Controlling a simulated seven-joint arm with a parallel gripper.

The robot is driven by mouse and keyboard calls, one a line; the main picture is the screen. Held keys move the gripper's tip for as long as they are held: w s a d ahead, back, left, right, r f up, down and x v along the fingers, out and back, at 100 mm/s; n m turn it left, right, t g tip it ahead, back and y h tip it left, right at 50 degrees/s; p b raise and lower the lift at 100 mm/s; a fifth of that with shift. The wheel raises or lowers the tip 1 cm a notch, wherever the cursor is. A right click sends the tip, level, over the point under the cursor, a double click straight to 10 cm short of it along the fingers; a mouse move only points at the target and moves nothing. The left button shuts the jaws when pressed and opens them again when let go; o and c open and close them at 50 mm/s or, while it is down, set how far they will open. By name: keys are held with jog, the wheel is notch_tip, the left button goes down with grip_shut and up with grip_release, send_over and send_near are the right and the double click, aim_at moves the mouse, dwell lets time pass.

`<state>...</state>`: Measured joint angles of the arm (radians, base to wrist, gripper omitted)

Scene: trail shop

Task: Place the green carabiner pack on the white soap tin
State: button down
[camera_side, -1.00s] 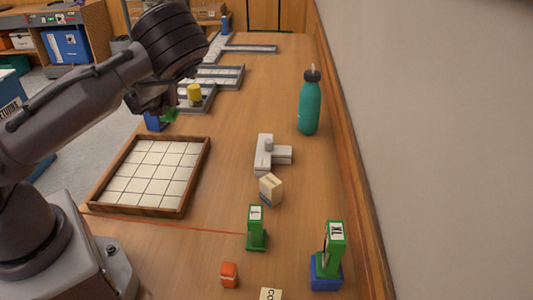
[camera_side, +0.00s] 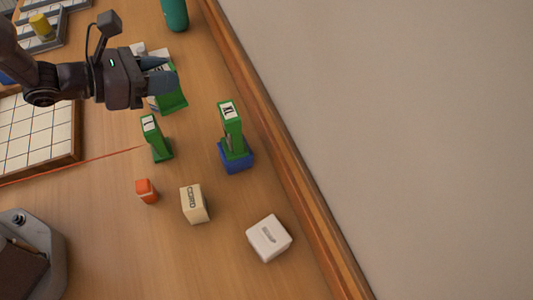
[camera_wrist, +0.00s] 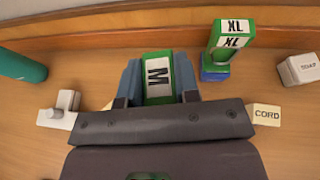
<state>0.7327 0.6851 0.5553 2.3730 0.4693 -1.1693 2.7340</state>
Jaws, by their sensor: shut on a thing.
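My gripper (camera_side: 160,76) is shut on a green carabiner pack marked M, seen in the side view (camera_side: 172,99) and between the jaws in the wrist view (camera_wrist: 158,78). It holds the pack over the table, near the wall side. The white soap tin (camera_side: 269,240) stands at the near right of the side view with nothing on it. It also shows at the right edge of the wrist view (camera_wrist: 300,69). My gripper is well apart from it. Another green pack (camera_side: 156,140) stands on the table, and a green XL pack (camera_side: 231,118) stands on a blue tin (camera_side: 237,160).
A cream CORD box (camera_side: 195,206) and a small orange box (camera_side: 146,191) stand between my base and the soap tin. A teal bottle (camera_side: 175,14) is at the back. A wooden rim and wall border the right. A tiled tray (camera_side: 38,130) lies at left.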

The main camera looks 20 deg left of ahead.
jog(key=s+d+r+m+g+h, duration=0.3)
jog(key=s+d+m+g, duration=0.3)
jog(key=s+d, duration=0.1)
jog(key=s+d+r+m+g+h, duration=0.2)
jog(key=s+d+m+g+h, duration=0.1)
jog(key=s+d+m+g, duration=0.3)
jog(key=m+g+y, duration=0.1)
jog(key=m+g, duration=0.2)
jog(key=g, duration=0.1)
send_over(269, 235)
jog(key=shift+f, duration=6.15)
jog(key=c, duration=0.8)
grip_release()
jog(key=shift+f+y, duration=0.1)
jog(key=shift+y, duration=0.2)
jog(key=shift+c, duration=0.2)
